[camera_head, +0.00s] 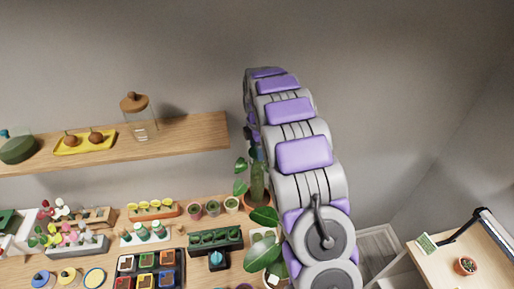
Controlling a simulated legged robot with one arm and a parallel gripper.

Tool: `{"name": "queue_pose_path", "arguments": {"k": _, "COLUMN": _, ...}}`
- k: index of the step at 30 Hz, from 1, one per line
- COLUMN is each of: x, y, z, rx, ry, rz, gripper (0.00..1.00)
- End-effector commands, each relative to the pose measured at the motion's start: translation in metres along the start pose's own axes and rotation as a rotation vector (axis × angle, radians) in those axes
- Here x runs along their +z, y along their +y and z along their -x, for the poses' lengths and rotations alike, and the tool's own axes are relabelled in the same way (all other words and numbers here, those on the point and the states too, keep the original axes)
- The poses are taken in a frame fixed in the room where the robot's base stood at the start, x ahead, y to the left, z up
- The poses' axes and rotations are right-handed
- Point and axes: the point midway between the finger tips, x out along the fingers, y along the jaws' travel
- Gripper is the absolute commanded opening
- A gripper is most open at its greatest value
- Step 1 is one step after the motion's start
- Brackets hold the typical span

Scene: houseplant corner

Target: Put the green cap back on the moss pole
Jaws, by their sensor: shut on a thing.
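The moss pole (257,185) stands upright, dark green, in a brown pot with large green leaves, just left of my arm. My arm curves up and over, and its far end comes down above the pole. Only a dark edge of my gripper (249,133) shows there, left of the arm links. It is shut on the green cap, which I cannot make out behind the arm. Whether the cap touches the pole top is hidden.
A wooden shelf (190,133) on the left holds a glass jar (140,118) and a yellow tray (84,150). The bench below is crowded with small pots, trays and bottles. A side table (455,270) with a small cactus stands at right.

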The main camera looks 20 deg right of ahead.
Motion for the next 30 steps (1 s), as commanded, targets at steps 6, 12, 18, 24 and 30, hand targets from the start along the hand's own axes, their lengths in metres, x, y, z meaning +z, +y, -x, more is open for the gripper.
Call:
{"name": "queue_pose_path", "arguments": {"k": 6, "x": 0.0002, "y": 0.0000, "z": -0.0004, "rx": 0.000, "ry": -0.001, "rz": 0.000, "gripper": 0.35}}
{"name": "queue_pose_path", "arguments": {"k": 12, "x": 0.0001, "y": 0.0000, "z": -0.0003, "rx": 0.000, "ry": 0.000, "rz": 0.000, "gripper": 0.35}}
{"name": "queue_pose_path", "arguments": {"k": 18, "x": 0.0001, "y": 0.0000, "z": -0.0004, "rx": 0.000, "ry": 0.000, "rz": 0.000, "gripper": 0.80}}
{"name": "queue_pose_path", "arguments": {"k": 24, "x": 0.0000, "y": 0.0000, "z": -0.0004, "rx": 0.000, "ry": 0.000, "rz": 0.000, "gripper": 0.97}}
{"name": "queue_pose_path", "arguments": {"k": 30, "x": 0.0000, "y": 0.0000, "z": -0.0004, "rx": 0.000, "ry": 0.000, "rz": 0.000, "gripper": 1.00}}
